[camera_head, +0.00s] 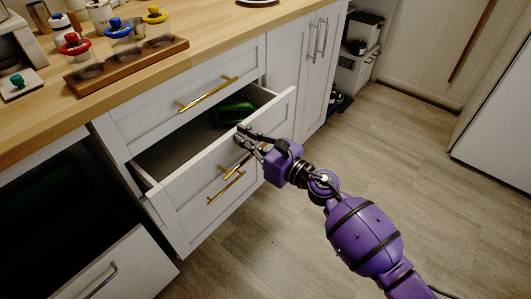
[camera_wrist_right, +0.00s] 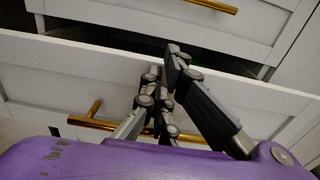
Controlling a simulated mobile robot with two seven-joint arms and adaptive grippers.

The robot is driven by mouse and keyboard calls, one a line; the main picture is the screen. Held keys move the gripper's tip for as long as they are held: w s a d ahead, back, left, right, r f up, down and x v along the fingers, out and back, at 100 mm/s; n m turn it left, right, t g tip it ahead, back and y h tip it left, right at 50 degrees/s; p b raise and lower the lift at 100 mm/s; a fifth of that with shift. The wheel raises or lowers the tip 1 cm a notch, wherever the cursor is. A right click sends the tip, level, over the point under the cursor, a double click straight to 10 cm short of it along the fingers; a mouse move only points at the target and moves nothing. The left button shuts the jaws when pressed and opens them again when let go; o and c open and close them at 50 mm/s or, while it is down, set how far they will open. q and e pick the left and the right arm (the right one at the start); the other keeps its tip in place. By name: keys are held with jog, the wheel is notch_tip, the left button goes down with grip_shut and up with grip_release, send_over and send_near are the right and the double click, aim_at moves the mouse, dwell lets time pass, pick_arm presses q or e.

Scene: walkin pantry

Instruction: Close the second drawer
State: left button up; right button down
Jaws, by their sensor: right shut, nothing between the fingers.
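The second drawer (camera_head: 275,114) is pulled open below a shut top drawer (camera_head: 215,83). It has a white front and a gold bar handle (camera_wrist_right: 97,122), partly hidden by my gripper. A green object (camera_head: 233,112) lies inside towards the back right. My right gripper (camera_head: 243,137) is shut and empty at the outer side of the drawer front, close to its top edge and handle. In the right wrist view its fingers (camera_wrist_right: 170,62) overlap the front and its top edge; I cannot tell whether they touch it. My left gripper is not in view.
Another gold handle (camera_head: 225,187) shows lower on the cabinet. The wooden counter (camera_head: 215,33) above holds a rack (camera_head: 125,65) and colourful-lidded jars. At the lower left another white drawer front (camera_head: 120,268) stands out. The floor (camera_head: 420,150) to the right is clear.

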jog(key=b+x, duration=0.1)
jog(key=x, duration=0.7)
jog(key=shift+w+a+b, duration=0.2)
jog(key=shift+b, duration=0.15)
